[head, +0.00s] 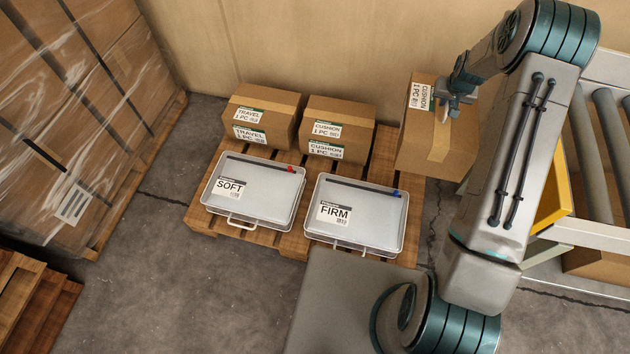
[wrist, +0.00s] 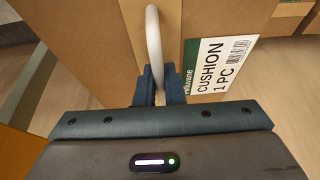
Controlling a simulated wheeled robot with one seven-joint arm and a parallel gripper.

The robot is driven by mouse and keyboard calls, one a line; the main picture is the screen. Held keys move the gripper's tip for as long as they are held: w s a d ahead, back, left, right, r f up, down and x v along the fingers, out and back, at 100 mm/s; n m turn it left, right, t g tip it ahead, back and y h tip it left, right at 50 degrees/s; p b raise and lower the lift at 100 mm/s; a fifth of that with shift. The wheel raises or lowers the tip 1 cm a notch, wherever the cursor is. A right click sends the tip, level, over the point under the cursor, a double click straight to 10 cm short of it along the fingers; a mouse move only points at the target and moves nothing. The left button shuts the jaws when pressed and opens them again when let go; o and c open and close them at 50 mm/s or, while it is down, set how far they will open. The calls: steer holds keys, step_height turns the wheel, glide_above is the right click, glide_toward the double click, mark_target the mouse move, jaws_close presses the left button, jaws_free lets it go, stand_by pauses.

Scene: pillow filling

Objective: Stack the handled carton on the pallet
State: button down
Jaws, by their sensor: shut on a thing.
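The handled carton (head: 438,138) is a brown box with a tan tape strip and a CUSHION 1 PC label. It hangs from my gripper (head: 458,98) at the right of the pallet (head: 384,165) in the head view. In the wrist view my gripper (wrist: 160,88) is shut on the white handle (wrist: 154,45) of the carton (wrist: 228,28), beside its CUSHION label. The wooden pallet bears a TRAVEL carton (head: 262,115) and a CUSHION carton (head: 338,127) at the back. A clear SOFT case (head: 255,190) and a clear FIRM case (head: 355,213) lie at the front.
A wrapped stack of boxes (head: 75,120) stands at the left. A roller conveyor (head: 600,120) with a yellow side part (head: 555,195) is at the right. A wall (head: 300,45) runs behind the pallet. Bare floor (head: 165,265) lies at the front left.

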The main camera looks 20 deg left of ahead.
steer(key=shift+y, duration=0.3)
steer(key=w+d+f+b, duration=0.2)
steer(key=w+f+b, duration=0.2)
steer(key=f+b, duration=0.1)
steer(key=w+d+f+b, duration=0.2)
steer(key=w+f+b, duration=0.2)
steer(key=f, duration=0.3)
steer(key=w+d+f+b, duration=0.2)
steer(key=w+f+b, duration=0.2)
steer(key=f+b, duration=0.2)
steer(key=shift+w+d+f, duration=0.1)
steer(key=shift+d+f, duration=0.2)
steer(key=shift+f, duration=0.2)
steer(key=shift+w+d+f+b, duration=0.25)
steer(key=shift+f+b, duration=0.05)
steer(key=shift+b, duration=0.2)
steer(key=a+f+b, duration=0.5)
steer(key=a+f, duration=0.6)
steer(key=shift+s+a, duration=0.3)
steer(key=shift+a, duration=0.05)
